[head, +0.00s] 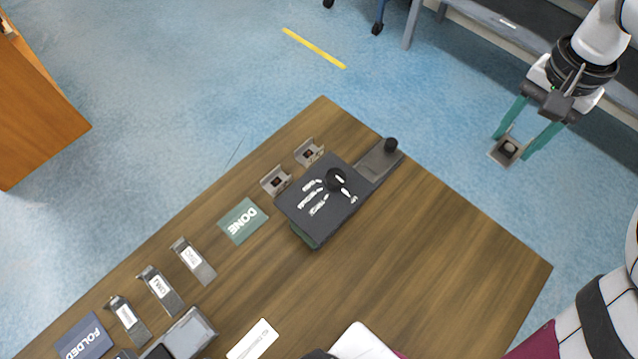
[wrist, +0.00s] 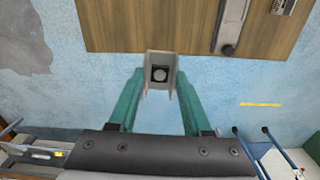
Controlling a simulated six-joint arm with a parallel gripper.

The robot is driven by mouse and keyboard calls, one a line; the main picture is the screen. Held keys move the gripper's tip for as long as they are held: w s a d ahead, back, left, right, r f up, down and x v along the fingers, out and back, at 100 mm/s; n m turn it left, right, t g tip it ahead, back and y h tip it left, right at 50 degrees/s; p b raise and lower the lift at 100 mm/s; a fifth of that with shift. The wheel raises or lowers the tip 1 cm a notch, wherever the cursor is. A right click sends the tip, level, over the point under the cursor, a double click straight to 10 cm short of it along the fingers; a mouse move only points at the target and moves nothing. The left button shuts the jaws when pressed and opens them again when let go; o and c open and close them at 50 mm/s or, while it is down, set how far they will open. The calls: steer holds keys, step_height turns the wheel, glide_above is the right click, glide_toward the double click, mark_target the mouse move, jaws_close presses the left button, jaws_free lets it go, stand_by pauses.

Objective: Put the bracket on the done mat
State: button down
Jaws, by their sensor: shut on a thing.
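My gripper (head: 515,143) is at the upper right of the head view, out past the table's right edge. Its green fingers are shut on a small grey U-shaped bracket (head: 506,152) with a dark square in its middle. In the wrist view the bracket (wrist: 160,58) sits between the fingertips (wrist: 161,78), near the table edge. The green done mat (head: 239,222), with white lettering, lies flat on the table, left of the dark press-like block, and looks empty. It is not visible in the wrist view.
A dark tool block (head: 300,208) with a lever knob (head: 391,145) stands on the wooden table (head: 440,250). Two similar grey brackets (head: 309,152) (head: 275,181) stand beside it.

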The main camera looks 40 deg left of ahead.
steer(key=w+d+r, duration=0.1)
steer(key=d+r, duration=0.3)
steer(key=r, duration=0.6)
steer(key=s+a+f+n, duration=0.2)
steer(key=a+f+n, duration=0.1)
steer(key=a, duration=0.4)
steer(key=s+a+f+n, duration=0.1)
steer(key=a+f+n, duration=0.2)
steer(key=a, duration=0.5)
steer(key=n, duration=1.3)
glide_above(244, 222)
step_height(244, 222, down, 17)
step_height(244, 222, down, 11)
steer(key=shift+r, duration=0.15)
